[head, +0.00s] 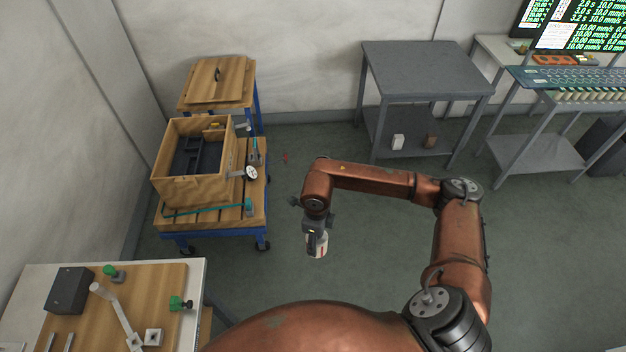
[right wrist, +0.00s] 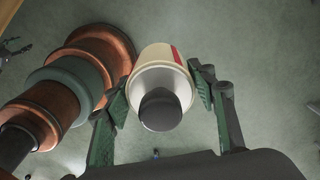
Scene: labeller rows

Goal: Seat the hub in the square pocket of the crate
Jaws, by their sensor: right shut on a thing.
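My right gripper (head: 316,236) is over the open floor, right of the crate and clear of it. It is shut on a cream cylinder with a red mark and a dark round core (right wrist: 158,108), which I take to be the hub; it shows small below the gripper in the head view (head: 317,249). In the right wrist view the fingers (right wrist: 160,92) press on both its sides. The open wooden crate (head: 190,192) stands on a blue-framed cart at left. Inside it is a dark insert (head: 188,158) with compartments; which one is square I cannot tell.
The cart's slatted top (head: 205,216) also bears a round white dial (head: 250,173) and small tools beside the crate. A workbench (head: 170,270) is at the lower left, a grey table (head: 425,65) at the back. The floor between is mostly clear.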

